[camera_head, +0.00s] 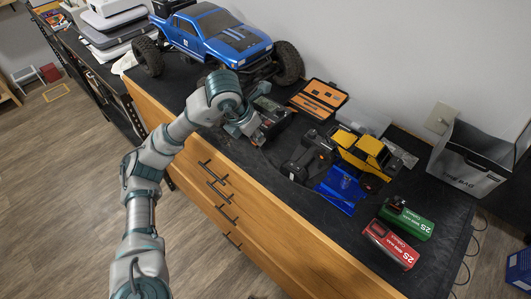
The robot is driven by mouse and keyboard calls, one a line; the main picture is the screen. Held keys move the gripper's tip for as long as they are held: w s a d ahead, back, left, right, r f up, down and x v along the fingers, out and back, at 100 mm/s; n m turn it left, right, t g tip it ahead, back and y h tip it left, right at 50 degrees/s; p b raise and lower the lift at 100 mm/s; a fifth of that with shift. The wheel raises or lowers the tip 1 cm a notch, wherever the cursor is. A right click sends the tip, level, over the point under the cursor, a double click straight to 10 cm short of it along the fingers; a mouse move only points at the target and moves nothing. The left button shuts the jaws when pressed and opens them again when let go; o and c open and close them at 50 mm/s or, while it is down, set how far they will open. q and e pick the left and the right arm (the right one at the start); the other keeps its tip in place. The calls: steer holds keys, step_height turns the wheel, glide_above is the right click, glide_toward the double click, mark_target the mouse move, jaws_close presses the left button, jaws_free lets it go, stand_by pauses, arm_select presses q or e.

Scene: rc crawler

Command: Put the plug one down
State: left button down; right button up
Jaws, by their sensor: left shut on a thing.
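My left gripper (243,126) is low over the black worktop, beside a dark charger-like box (271,114). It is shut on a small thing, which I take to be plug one. The fingers and the clutter hide the plug, so I cannot make out its shape or tell whether it touches the worktop. My right gripper is not in view.
A blue RC truck (220,36) stands behind my left gripper. An orange-lined tool case (319,97), a black controller (308,156), a yellow model (361,152), a blue tray (342,188), green (406,218) and red (391,244) batteries and a grey bin (467,165) lie rightward.

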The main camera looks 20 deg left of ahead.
mark_target(253, 143)
arm_select(q)
steer(key=f, duration=0.3)
steer(key=shift+a+f, duration=0.15)
steer(key=shift+a, duration=0.2)
steer(key=shift+s+a+f, duration=0.15)
steer(key=shift+f, duration=0.45)
steer(key=shift+s+a+f, duration=0.15)
steer(key=shift+f, duration=0.75)
steer(key=f, duration=0.3)
steer(key=shift+w+d+f, duration=0.2)
steer(key=shift+d, duration=0.15)
steer(key=shift+d+f, duration=0.1)
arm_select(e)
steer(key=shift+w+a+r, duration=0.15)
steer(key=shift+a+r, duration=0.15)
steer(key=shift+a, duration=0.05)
